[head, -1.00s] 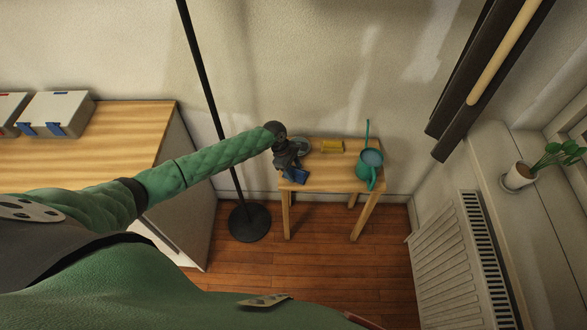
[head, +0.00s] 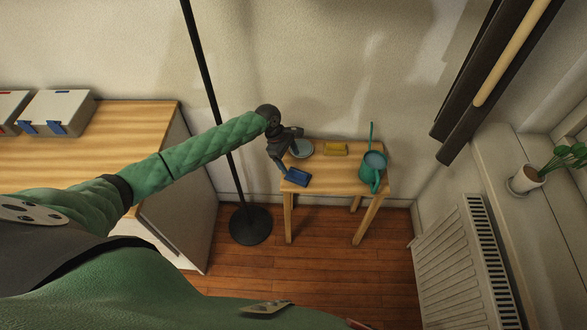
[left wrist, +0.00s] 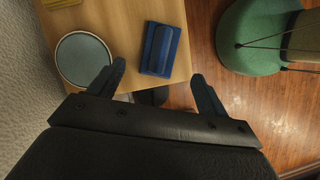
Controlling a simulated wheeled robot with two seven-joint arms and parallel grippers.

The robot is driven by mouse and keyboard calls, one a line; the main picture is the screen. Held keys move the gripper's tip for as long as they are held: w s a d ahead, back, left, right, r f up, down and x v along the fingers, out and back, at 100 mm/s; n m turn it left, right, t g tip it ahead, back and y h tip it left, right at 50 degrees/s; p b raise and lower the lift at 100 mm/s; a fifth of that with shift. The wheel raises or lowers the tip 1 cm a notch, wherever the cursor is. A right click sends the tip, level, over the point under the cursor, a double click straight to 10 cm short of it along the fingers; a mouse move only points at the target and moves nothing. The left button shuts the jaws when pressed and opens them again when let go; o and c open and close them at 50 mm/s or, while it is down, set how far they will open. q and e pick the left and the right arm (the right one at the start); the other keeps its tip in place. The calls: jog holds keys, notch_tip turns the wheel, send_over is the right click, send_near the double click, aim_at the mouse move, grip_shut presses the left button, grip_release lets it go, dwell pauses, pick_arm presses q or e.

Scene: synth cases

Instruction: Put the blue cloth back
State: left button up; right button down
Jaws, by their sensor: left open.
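The blue cloth (head: 298,177) lies folded on the small wooden table (head: 326,181), at its front left corner. In the left wrist view the blue cloth (left wrist: 161,48) lies just beyond the fingertips, roughly between their lines. My left gripper (head: 290,151) is open and empty at the table's left edge, left of the cloth and apart from it. Its two spread fingers show in the left wrist view (left wrist: 159,75) with nothing between them. My right gripper is not in view.
A round grey dish (head: 301,148) and a yellow folded item (head: 335,148) lie at the table's back. A teal watering can (head: 371,175) stands at the right. A black pole with a round base (head: 250,225) stands left of the table, close to my left arm.

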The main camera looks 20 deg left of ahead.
pick_arm(q)
jog(key=shift+v, duration=2.35)
jog(key=s+d+f+m+t+h, duration=0.1)
jog(key=s+d+f+m+t, duration=0.3)
jog(key=d, duration=0.3)
jog(key=s+d+f+m+t, duration=0.1)
jog(key=s+d+f+m, duration=0.15)
jog(key=d+m, duration=0.35)
jog(key=s+a+f+m+y, duration=0.25)
jog(key=s+f, duration=0.55)
jog(key=f, duration=0.4)
jog(key=s+a+f+m+y, duration=0.1)
jog(key=s+a+f+m, duration=0.15)
jog(key=s+f, duration=0.75)
jog(key=s+a+f+m+g+y, duration=0.1)
jog(key=s+f+m, duration=0.1)
jog(key=s+f, duration=0.5)
jog(key=s+a+f+m+g, duration=0.1)
jog(key=s+a+f+m, duration=0.1)
jog(key=s+f, duration=0.6)
jog(key=shift+s+f+g+y+b, duration=0.3)
jog(key=shift+s+y+b, duration=0.1)
jog(key=shift+s, duration=0.75)
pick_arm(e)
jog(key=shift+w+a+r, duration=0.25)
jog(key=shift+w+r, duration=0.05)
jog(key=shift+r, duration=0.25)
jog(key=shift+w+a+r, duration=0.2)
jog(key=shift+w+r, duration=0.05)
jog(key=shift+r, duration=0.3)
